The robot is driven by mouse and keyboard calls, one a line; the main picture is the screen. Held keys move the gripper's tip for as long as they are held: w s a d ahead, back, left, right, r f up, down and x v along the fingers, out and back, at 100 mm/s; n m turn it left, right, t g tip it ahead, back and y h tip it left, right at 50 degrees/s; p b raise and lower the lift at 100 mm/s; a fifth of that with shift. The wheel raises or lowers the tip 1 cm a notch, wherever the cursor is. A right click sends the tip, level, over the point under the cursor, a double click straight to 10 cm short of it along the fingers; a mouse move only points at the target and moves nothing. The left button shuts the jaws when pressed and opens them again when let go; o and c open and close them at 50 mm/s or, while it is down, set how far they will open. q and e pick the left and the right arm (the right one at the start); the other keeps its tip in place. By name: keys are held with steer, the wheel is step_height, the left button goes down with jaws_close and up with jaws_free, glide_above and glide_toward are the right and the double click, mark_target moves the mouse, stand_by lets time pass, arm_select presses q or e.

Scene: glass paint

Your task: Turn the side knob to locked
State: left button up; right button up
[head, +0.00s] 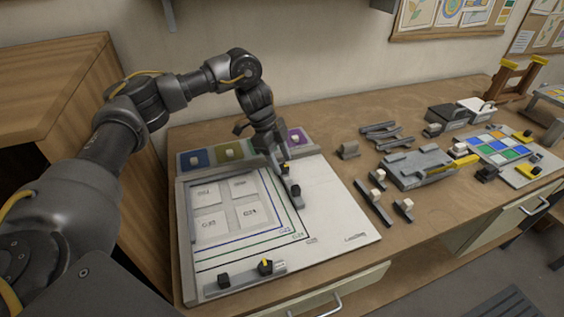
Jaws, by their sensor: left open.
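A white board (340,215) lies on the bench with a printed sheet of panes and colored outlines. A short grey side bar (291,178) lies across the outlines, with a black knob (295,191) at its near end and a small yellow-marked knob (286,167) at its far end. My left gripper (281,160) is open and points down at the yellow-marked knob; whether its fingers touch the knob cannot be told. A similar near bar (245,275) with a yellow-marked knob (265,266) lies at the board's front edge. Locked markings are too small to read. My right gripper is out of view.
Colored squares with pale knobs (196,158) line the board's back edge. Right of it stand small blocks with pale knobs (376,180), a grey fixture (415,168) and a colored tile palette (495,145). A wooden cabinet (60,110) rises at the left.

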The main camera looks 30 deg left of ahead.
arm_select(q)
steer(key=shift+d+f, duration=0.25)
steer(key=shift+f, duration=0.35)
steer(key=c, duration=1)
steer(key=shift+o, duration=0.2)
steer(key=m+p, duration=0.1)
steer(key=m+g+p, duration=0.1)
steer(key=m+p, duration=0.2)
steer(key=shift+w+r+m+g, duration=0.15)
steer(key=shift+r+m+g, duration=0.15)
steer(key=shift+g, duration=0.1)
steer(key=m+p, duration=0.2)
steer(key=shift+w+f+m+g+y, duration=0.1)
steer(key=shift+m+g+y, duration=0.3)
steer(key=m, duration=0.2)
steer(key=shift+d+f+m+g+y, duration=0.1)
steer(key=shift+f+m+g+y, duration=0.05)
steer(key=shift+m+g+y, duration=0.2)
steer(key=m+g+y+b, duration=0.1)
steer(key=m, duration=0.3)
steer(key=shift+w+d, duration=0.1)
steer(key=shift+m+g+y, duration=0.25)
steer(key=shift+m+y, duration=0.5)
steer(key=shift+m, duration=1)
steer(key=shift+d+m, duration=0.1)
steer(key=shift+m, duration=0.2)
